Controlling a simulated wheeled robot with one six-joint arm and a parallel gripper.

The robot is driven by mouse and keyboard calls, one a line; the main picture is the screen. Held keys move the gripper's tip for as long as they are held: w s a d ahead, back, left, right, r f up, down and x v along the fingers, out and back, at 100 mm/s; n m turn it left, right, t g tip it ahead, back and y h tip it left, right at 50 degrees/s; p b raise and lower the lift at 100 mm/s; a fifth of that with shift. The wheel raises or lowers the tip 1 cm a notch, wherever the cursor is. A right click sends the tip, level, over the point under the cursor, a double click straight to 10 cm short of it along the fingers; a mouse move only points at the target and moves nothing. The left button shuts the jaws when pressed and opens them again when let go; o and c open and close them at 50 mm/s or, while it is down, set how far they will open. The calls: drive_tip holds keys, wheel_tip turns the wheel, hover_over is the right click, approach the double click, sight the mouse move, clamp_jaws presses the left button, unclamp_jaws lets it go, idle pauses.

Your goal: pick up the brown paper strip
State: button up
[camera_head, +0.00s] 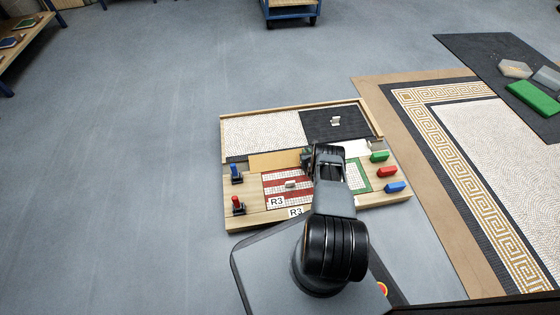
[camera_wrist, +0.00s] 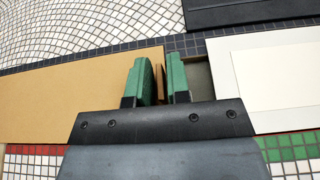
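The brown paper strip (camera_head: 272,162) lies flat on the wooden board in the head view, left of my gripper (camera_head: 308,158). In the wrist view the brown paper strip (camera_wrist: 75,95) fills the left side, and its right end is beside my gripper (camera_wrist: 162,78). The two green fingers stand a little apart, pointing down over that end. A narrow darker brown piece shows between them. Whether the fingers press on it or only stand around it cannot be told. My arm hides part of the board in the head view.
A white sheet (camera_wrist: 275,75) lies just right of the fingers. A dark panel (camera_head: 350,124) and a pale mosaic panel (camera_head: 260,132) lie behind the strip. Green (camera_head: 379,156), red (camera_head: 387,171) and blue (camera_head: 395,187) blocks sit at the board's right side.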

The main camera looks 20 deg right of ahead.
clamp_jaws()
drive_tip(key=shift+r+p, duration=0.3)
drive_tip(key=shift+r, duration=0.2)
wheel_tip(320, 180, up, 2)
drive_tip(key=shift+r+p, duration=0.2)
drive_tip(key=shift+p, duration=0.5)
drive_tip(key=s+d+r+p, duration=0.8)
drive_tip(key=s+r, duration=0.3)
drive_tip(key=s, duration=0.1)
wheel_tip(320, 180, up, 8)
drive_tip(key=p, duration=0.6)
drive_tip(key=shift+a+r, duration=0.25)
drive_tip(key=shift+a, duration=0.05)
idle(1.0)
drive_tip(key=shift+w, duration=0.1)
